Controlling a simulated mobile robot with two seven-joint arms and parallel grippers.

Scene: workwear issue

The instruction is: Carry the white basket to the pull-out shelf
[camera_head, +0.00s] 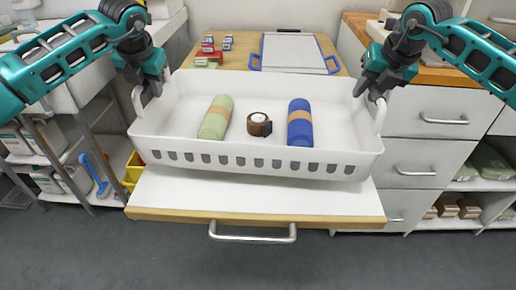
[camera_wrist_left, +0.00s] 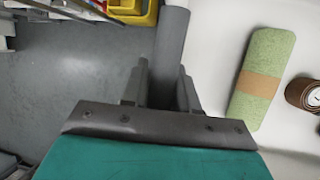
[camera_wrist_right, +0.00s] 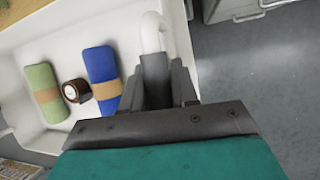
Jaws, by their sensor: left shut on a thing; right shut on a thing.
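The white basket (camera_head: 262,157) is level in the head view, over the white pull-out shelf (camera_head: 250,193) with its wooden front edge and metal handle. I cannot tell whether it touches the shelf. It holds a green roll (camera_head: 216,117), a brown tape-like roll (camera_head: 259,124) and a blue roll (camera_head: 300,122). My left gripper (camera_head: 150,88) is shut on the basket's left handle; the left wrist view shows its fingers (camera_wrist_left: 162,88) around it. My right gripper (camera_head: 374,90) is shut on the right handle, whose white loop (camera_wrist_right: 152,35) shows in the right wrist view.
A yellow bin (camera_head: 134,168) and blue tool (camera_head: 100,180) are at the lower left. The floor in front is clear.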

